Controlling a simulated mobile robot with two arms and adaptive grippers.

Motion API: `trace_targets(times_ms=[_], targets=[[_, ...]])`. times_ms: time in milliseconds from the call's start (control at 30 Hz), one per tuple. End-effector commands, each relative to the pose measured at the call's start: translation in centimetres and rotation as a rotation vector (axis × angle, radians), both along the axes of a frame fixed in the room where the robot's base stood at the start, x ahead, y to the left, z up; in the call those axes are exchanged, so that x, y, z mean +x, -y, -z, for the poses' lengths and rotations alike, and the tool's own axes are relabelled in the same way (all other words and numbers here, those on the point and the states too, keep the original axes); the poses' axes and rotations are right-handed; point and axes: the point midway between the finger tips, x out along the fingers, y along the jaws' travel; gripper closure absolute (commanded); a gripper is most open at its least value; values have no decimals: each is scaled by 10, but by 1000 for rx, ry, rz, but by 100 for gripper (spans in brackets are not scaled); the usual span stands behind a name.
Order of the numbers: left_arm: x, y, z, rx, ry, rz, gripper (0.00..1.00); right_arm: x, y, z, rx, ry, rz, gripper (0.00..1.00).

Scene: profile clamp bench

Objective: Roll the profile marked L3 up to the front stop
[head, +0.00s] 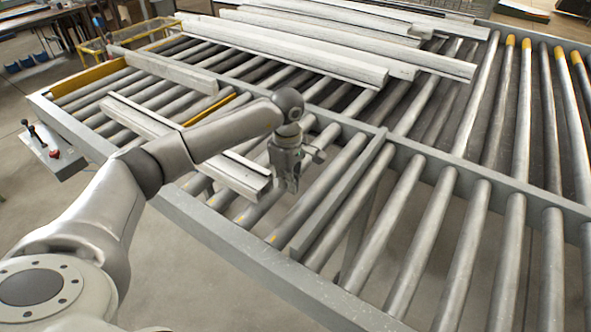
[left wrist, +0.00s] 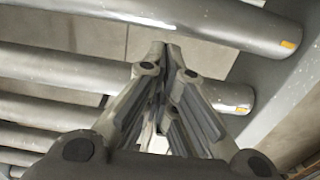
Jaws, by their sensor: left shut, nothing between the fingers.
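A long pale profile (head: 240,174) lies across the rollers of the near lane, its right end short of a raised grey crossbar (head: 345,190), which may be the front stop. A gap with bare rollers separates them. No L3 mark is legible on any profile. My left gripper (head: 291,188) points down just beyond the right end of this profile, between it and the crossbar. Its fingers are shut and empty; whether they touch the profile is unclear. In the left wrist view the closed fingertips (left wrist: 170,50) are over rollers, with no profile visible there. My right gripper is out of view.
A shorter profile (head: 165,70) lies farther back at left. Several long profiles (head: 290,45) are grouped on the far rollers. The steel side rail (head: 240,255) borders the near lane. A control box (head: 50,150) stands at left. Bare rollers (head: 470,240) extend right.

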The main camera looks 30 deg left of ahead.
Motion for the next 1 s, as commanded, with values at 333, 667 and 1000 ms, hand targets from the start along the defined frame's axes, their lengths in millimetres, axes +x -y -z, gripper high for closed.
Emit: trace_targets(times_ms=[333,667,1000], targets=[[1,-17,1,-1,-4,2,100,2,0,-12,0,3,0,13],[1,-23,4,1,-3,-1,100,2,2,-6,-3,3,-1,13],[8,-108,7,4,-3,-9,100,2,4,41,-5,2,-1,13]])
